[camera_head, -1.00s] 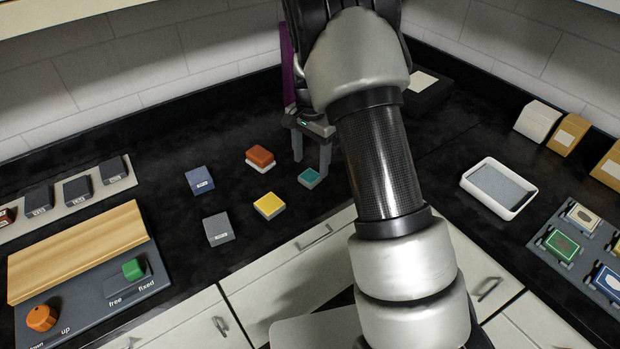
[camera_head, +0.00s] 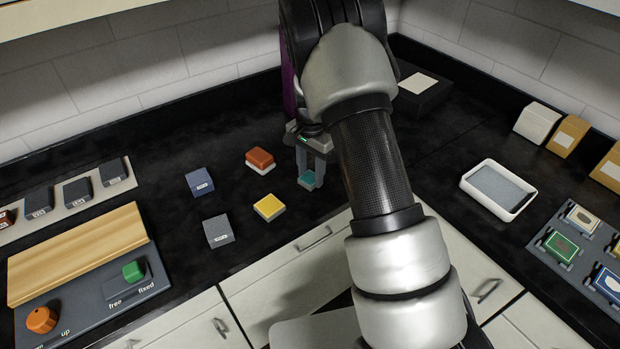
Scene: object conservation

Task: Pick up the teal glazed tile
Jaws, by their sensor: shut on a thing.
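The teal glazed tile (camera_head: 308,181) is a small block with a teal top and a paler side, on the black counter in the middle of the head view. My gripper (camera_head: 311,174) points down over it from behind, with a grey finger on each side of the tile. The fingers are shut on the tile and partly cover it. I cannot tell any clear gap between the tile and the counter.
A yellow tile (camera_head: 269,207) and an orange-red tile (camera_head: 260,160) lie left of the gripper. Two dark blocks (camera_head: 200,182) (camera_head: 218,231) sit farther left. A wooden board (camera_head: 78,252) is at far left. A white tray (camera_head: 499,190) stands on the right.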

